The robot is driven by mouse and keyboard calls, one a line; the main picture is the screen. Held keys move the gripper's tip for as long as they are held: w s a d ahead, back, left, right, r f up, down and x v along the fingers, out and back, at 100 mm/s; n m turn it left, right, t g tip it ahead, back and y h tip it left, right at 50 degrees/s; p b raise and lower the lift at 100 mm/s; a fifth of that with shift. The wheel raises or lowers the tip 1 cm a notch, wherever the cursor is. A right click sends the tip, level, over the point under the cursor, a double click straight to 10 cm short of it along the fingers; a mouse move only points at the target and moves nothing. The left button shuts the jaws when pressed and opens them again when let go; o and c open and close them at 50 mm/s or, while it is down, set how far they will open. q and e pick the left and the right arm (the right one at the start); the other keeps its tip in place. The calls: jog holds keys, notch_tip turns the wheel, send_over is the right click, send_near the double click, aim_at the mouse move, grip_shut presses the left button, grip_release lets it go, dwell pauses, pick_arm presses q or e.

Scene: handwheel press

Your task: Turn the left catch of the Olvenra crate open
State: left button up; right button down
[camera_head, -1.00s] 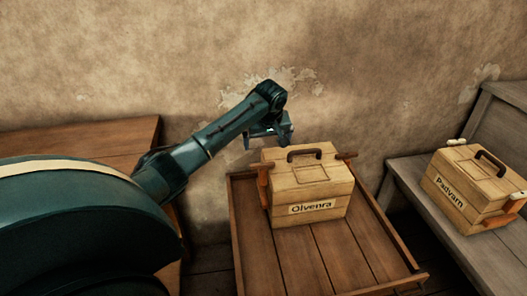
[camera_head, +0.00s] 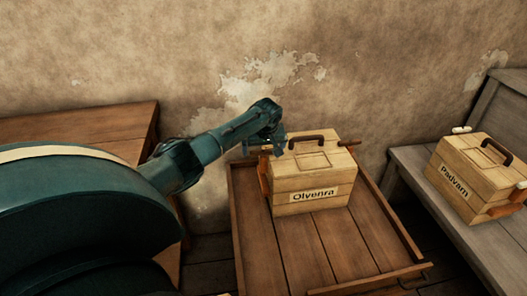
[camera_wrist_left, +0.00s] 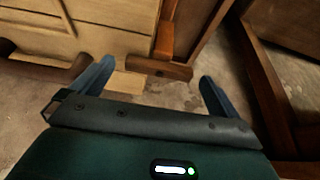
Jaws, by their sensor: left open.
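The Olvenra crate (camera_head: 312,180) is a pale wooden box with a name label and a dark top handle (camera_head: 306,140). Its left catch (camera_head: 264,178) is an orange-brown piece on the crate's left side, with its upper part hidden by my gripper. In the left wrist view, the catch (camera_wrist_left: 160,68) shows a dark brown bar lying across an orange upright. My left gripper (camera_head: 264,148) is open at the crate's upper left edge. In the wrist view the bar lies between the lines of the two spread fingers (camera_wrist_left: 157,85), with gaps on both sides. My right gripper is not in view.
The crate stands on a brown wooden table with raised edges (camera_head: 300,255), whose front part is bare. The Padvarn crate (camera_head: 470,178) sits on a grey bench (camera_head: 455,240) at right. Another brown table (camera_head: 85,125) is at left. A plaster wall (camera_head: 380,60) stands behind.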

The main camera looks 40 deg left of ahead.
pick_arm(q)
jog(key=shift+f, duration=0.25)
jog(key=shift+c, duration=0.3)
jog(key=shift+a, duration=0.1)
jog(key=c, duration=0.9)
